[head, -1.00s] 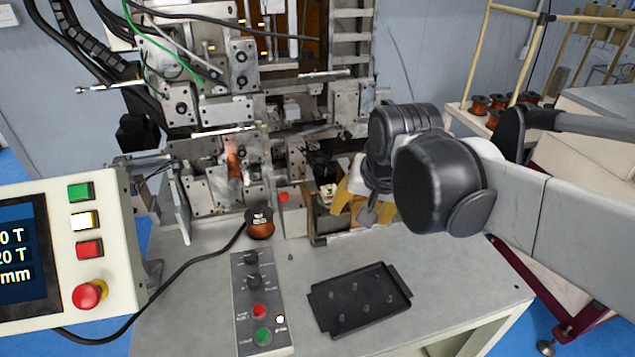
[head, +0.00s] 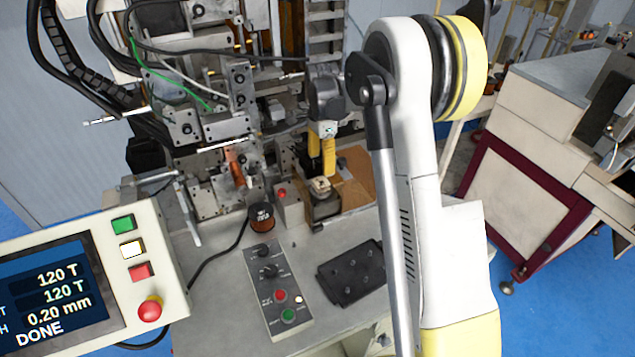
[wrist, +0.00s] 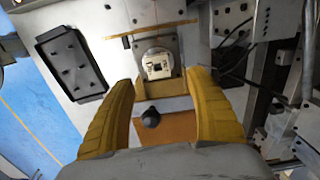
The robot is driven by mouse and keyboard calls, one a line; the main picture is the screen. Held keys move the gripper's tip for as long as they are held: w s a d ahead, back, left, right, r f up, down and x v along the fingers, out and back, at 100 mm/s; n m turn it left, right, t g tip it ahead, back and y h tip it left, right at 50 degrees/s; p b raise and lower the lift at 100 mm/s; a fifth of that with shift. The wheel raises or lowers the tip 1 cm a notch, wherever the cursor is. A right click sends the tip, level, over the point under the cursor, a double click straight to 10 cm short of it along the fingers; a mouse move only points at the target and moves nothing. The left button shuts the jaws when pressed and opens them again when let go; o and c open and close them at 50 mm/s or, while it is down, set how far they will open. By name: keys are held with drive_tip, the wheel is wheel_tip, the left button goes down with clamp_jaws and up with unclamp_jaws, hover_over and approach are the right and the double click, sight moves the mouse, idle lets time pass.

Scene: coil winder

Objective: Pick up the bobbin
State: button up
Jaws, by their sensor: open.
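A small pale square piece, which looks like the bobbin (head: 320,184), sits on a round metal seat in front of the machine. The wrist view shows this bobbin (wrist: 158,66) from above, with dark marks on its top. My gripper (head: 322,158) has yellow fingers and points down just above and behind it in the head view. In the wrist view my gripper (wrist: 160,80) is open, with one finger to each side and the bobbin just beyond the tips.
A copper wire spool (head: 262,217) stands left of the seat. A black tray (head: 352,272) and a button panel (head: 278,290) lie on the grey table. The control screen (head: 60,290) reads DONE. A dark knob (wrist: 150,118) stands on a brown surface between the fingers.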

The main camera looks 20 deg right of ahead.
sight(321, 184)
wheel_tip(321, 184, down, 4)
drive_tip(key=shift+r, duration=0.15)
drive_tip(key=f, duration=0.5)
drive_tip(key=shift+s+f, duration=0.15)
drive_tip(key=shift+s, duration=0.05)
drive_tip(key=c, duration=1)
